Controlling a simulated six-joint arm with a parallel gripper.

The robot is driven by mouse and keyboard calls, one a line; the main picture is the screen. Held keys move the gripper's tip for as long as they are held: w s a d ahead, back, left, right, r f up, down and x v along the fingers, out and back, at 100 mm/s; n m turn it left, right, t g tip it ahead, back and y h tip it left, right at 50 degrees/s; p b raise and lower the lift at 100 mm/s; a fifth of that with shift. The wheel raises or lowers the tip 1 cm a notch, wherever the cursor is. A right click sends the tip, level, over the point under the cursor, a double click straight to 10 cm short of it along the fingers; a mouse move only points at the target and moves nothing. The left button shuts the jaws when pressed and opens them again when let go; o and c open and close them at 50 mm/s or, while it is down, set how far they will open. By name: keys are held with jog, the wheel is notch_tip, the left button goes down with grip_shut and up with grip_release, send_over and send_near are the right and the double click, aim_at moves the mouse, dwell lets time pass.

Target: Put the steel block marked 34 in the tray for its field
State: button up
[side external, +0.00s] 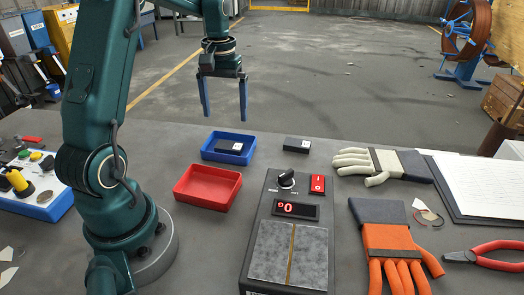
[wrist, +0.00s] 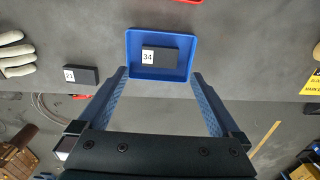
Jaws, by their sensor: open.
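The dark steel block marked 34 (wrist: 168,55) lies in the blue tray (wrist: 134,42), its white label readable in the wrist view. In the side external view the block (side external: 229,147) sits inside the blue tray (side external: 207,156). A second dark block (wrist: 82,75) with a white label, its number too small to read surely, lies on the bench beside the blue tray; it also shows in the side external view (side external: 296,144). The red tray (side external: 207,203) is empty, in front of the blue one. My gripper (side external: 225,117) is open and empty, above the blue tray.
A device with a knob, red switch, display reading 0 and grey plate (side external: 270,252) stands right of the red tray. A pale glove (side external: 378,163), an orange glove (side external: 388,240), a clipboard and pliers lie to the right. A button panel (side external: 35,185) stands left.

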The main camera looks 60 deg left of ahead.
jog(key=s+d+r+m+t, duration=0.2)
jog(key=s+d+r+m, duration=0.15)
jog(key=d+r, duration=0.55)
jog(key=s+d+f+m+t, duration=0.3)
jog(key=s+d+m, duration=0.2)
jog(key=s+d, duration=0.3)
jog(key=d, duration=0.2)
jog(key=shift+d+f+t, duration=0.3)
jog(key=shift+d+f, duration=0.05)
jog(key=shift+f, duration=0.05)
